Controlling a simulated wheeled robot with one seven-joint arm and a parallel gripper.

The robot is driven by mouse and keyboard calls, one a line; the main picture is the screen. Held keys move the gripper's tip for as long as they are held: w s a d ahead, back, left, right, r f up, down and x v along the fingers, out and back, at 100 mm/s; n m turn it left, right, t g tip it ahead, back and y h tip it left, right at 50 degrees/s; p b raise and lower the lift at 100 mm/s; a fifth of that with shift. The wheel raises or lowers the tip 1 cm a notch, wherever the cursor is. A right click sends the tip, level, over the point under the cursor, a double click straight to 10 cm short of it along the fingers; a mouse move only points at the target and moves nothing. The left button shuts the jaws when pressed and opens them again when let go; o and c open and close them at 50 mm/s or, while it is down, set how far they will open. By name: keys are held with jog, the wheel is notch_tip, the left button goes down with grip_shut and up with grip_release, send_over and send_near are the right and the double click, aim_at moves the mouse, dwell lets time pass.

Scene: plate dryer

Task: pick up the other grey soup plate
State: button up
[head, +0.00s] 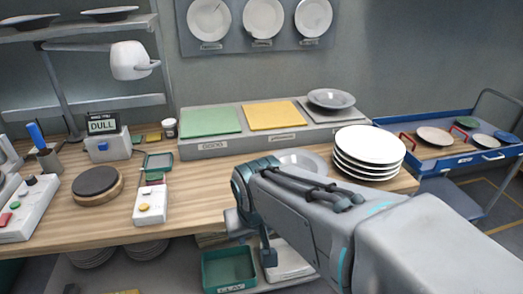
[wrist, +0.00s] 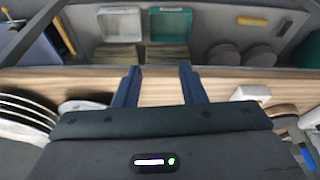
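A grey soup plate (head: 331,98) sits on the grey pad (head: 330,112) at the right end of the raised board. A pale grey plate (head: 302,159) lies on the table beside the white plate stack, partly hidden behind my arm; whether it is a soup plate I cannot tell. Two dark grey dishes, one at left (head: 30,20) and one at right (head: 110,12), stand on the upper shelf. My gripper (wrist: 159,88) is open over the table's front edge, with nothing between its fingers. It is nearer the front than both the pad and the pale plate.
A stack of white plates (head: 368,150) stands right of my arm. Green (head: 210,121) and yellow (head: 273,115) pads lie left of the grey one. A blue cart (head: 455,160) with plates is at right. A green bin (head: 229,269) sits below the table.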

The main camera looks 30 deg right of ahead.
jog(key=w+d+f+m+t+h, duration=0.1)
jog(key=w+d+m+t, duration=0.15)
jog(key=d, duration=0.45)
jog(key=w+d+f+m+t+h+b, duration=0.15)
jog(key=w+d+m, duration=0.25)
jog(key=d, duration=0.4)
jog(key=w+d+m+t+h, duration=0.1)
jog(key=w+d+m+h, duration=0.15)
jog(key=d, duration=0.45)
jog(key=s+d+f+m+t+y+b, duration=0.1)
jog(key=s+d+f+m+t+y, duration=0.4)
jog(key=s+d+m+t+y, duration=0.15)
jog(key=shift+m+h, duration=0.25)
jog(key=shift+m, duration=0.3)
jog(key=shift+b+x, duration=0.85)
jog(key=shift+x, duration=6.35)
jog(key=shift+a, duration=0.15)
jog(key=shift+c, duration=0.4)
jog(key=shift+r, duration=0.1)
grip_shut()
